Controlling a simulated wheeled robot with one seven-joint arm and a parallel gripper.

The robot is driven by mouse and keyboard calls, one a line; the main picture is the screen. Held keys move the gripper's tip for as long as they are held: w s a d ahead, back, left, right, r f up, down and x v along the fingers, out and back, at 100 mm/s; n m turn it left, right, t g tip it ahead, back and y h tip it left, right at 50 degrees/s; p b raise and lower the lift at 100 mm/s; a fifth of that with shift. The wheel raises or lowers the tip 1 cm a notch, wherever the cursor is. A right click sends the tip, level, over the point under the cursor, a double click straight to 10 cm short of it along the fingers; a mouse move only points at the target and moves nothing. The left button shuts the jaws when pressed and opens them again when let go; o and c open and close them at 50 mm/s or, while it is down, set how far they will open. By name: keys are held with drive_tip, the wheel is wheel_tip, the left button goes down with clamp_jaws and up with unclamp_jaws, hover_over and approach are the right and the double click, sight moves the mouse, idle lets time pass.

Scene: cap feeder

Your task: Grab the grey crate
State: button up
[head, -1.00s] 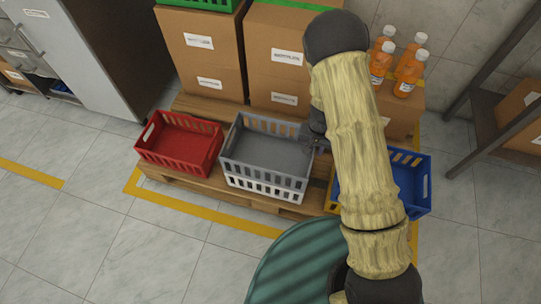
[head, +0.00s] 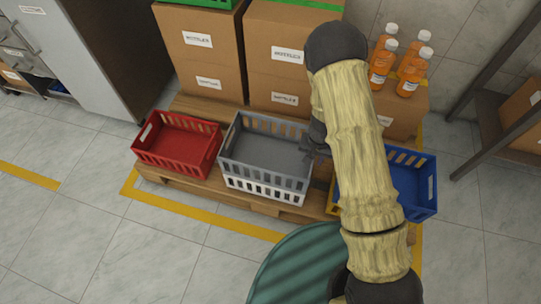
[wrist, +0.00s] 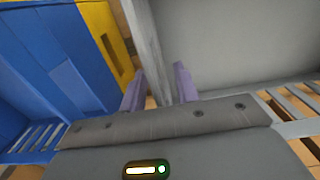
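The grey crate (head: 265,187) stands empty on a wooden pallet, between the red crate (head: 165,165) and the blue crate (head: 425,195). My gripper (head: 314,152) is at the grey crate's right-hand wall, partly hidden by my arm in the head view. In the wrist view my gripper (wrist: 159,88) is open, its two purple-grey fingers apart. The grey crate's wall (wrist: 147,45) runs down between them. One finger is on the side toward the blue crate, the other on the inner side. I cannot tell whether either finger touches the wall.
Cardboard boxes (head: 205,55) stand behind the crates on the pallet (head: 255,203). Several orange bottles (head: 383,62) stand on a box at the back right. A dark rack (head: 490,110) is at the far right. Floor in front is clear at left.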

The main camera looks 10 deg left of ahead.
clamp_jaws()
idle(1.3)
